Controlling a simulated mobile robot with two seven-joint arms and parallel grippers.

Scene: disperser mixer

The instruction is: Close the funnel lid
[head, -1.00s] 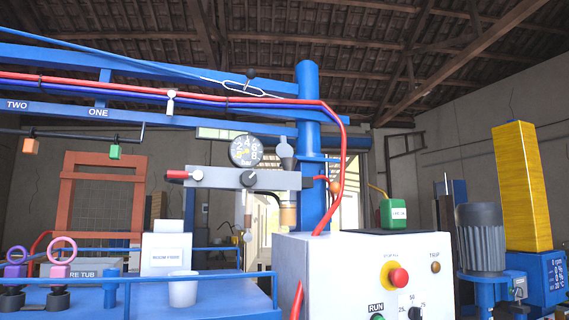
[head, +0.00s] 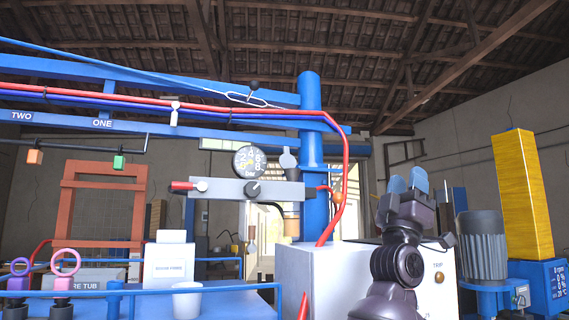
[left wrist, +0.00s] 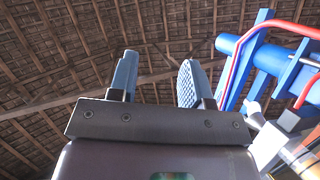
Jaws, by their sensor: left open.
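A grey round piece (head: 288,160) on a short neck stands beside the blue post, above the grey valve bar; it looks like the raised funnel lid, but I cannot be sure. A pale amber vessel (head: 291,227) shows below the bar, partly hidden by it. My left gripper (head: 408,182) points up in front of the white control box, well to the right of the grey piece. Its two blue fingertips are apart with nothing between them, as the left wrist view (left wrist: 158,80) also shows. My right gripper is not in view.
The blue post (head: 310,120) and a red hose (head: 340,180) stand between my gripper and the grey piece. A pressure gauge (head: 249,162) sits above the valve bar (head: 235,189). The white control box (head: 320,285) is below. A grey motor (head: 481,238) stands right.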

